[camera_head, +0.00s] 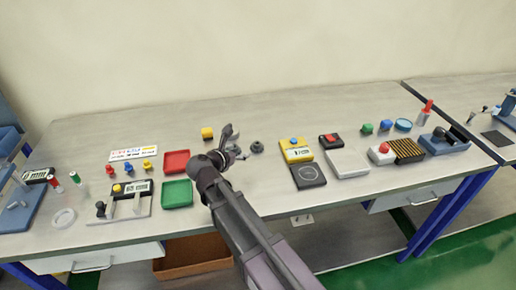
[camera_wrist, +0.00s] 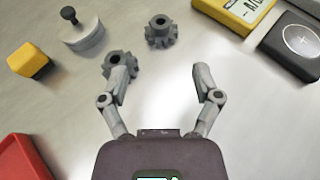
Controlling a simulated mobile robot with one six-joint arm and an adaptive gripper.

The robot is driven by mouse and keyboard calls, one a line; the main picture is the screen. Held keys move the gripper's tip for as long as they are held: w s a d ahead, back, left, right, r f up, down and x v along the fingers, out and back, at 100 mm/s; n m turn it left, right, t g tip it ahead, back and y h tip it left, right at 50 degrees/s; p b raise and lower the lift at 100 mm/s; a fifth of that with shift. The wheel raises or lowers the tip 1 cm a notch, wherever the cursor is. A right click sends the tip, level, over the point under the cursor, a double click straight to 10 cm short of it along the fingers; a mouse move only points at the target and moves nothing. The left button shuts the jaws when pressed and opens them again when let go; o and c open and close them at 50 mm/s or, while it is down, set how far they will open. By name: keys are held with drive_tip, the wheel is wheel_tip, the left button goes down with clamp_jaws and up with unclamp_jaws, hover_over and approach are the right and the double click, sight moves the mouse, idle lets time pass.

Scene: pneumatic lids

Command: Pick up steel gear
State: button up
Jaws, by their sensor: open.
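Two grey toothed gears with dark centre holes lie on the workbench in the wrist view. The nearer gear (camera_wrist: 115,66) is beside my left finger, which partly covers it. The farther gear (camera_wrist: 161,35) lies beyond my fingertips, a little left of the gap's middle. I cannot tell by colour which one is the steel gear. My gripper (camera_wrist: 166,67) is open, with bare bench between its fingers. In the head view a gear (camera_head: 257,147) lies just right of my gripper (camera_head: 234,145); the other is largely hidden by it.
A metal disc with a black knob (camera_wrist: 84,36) and a yellow block (camera_wrist: 30,62) lie left of the gears. A yellow meter (camera_wrist: 238,12) and a black square pad (camera_wrist: 294,45) stand to the right. A red tray (camera_wrist: 22,160) is at lower left.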

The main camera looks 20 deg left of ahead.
sight(256, 144)
drive_tip(key=b+x, duration=0.2)
drive_tip(key=x, duration=0.4)
drive_tip(key=shift+w+d+f, duration=0.15)
drive_tip(key=shift+w, duration=0.2)
drive_tip(key=shift+b+x, duration=1.05)
drive_tip(key=shift+x, duration=1.6)
clamp_jaws()
